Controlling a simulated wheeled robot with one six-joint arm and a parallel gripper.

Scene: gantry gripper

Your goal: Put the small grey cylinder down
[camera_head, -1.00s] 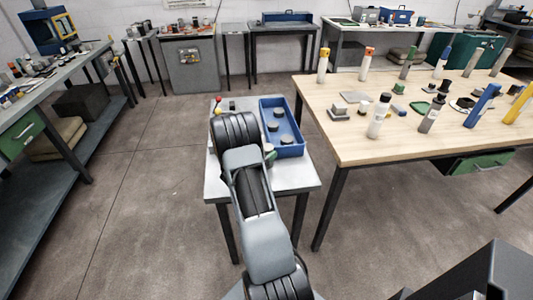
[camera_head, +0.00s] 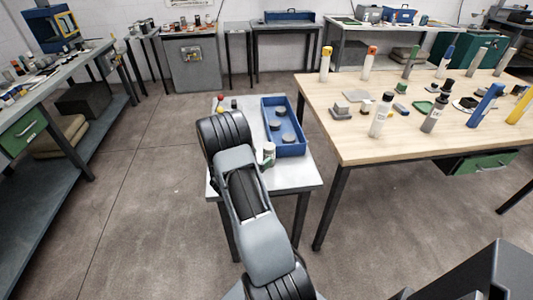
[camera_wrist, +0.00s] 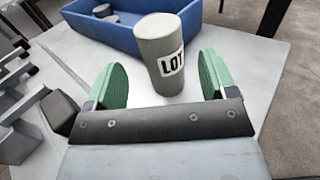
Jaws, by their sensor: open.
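The small grey cylinder (camera_wrist: 160,50) has a white label reading "LOT". It stands upright on the light table top (camera_wrist: 255,60), just outside the near side of the blue tray. My gripper (camera_wrist: 162,82) is open, with one green-padded finger on each side of the cylinder and visible gaps between. In the head view the cylinder (camera_head: 268,155) shows just right of my arm, beside the tray. My fingers are hidden behind my arm there.
The blue tray (camera_head: 299,150) holds several dark round pieces. Small red and yellow-green knobs stand at the table's back left. A wooden workbench (camera_head: 350,150) with bottles and tools is to the right. Grey parts (camera_wrist: 20,140) lie left of my gripper.

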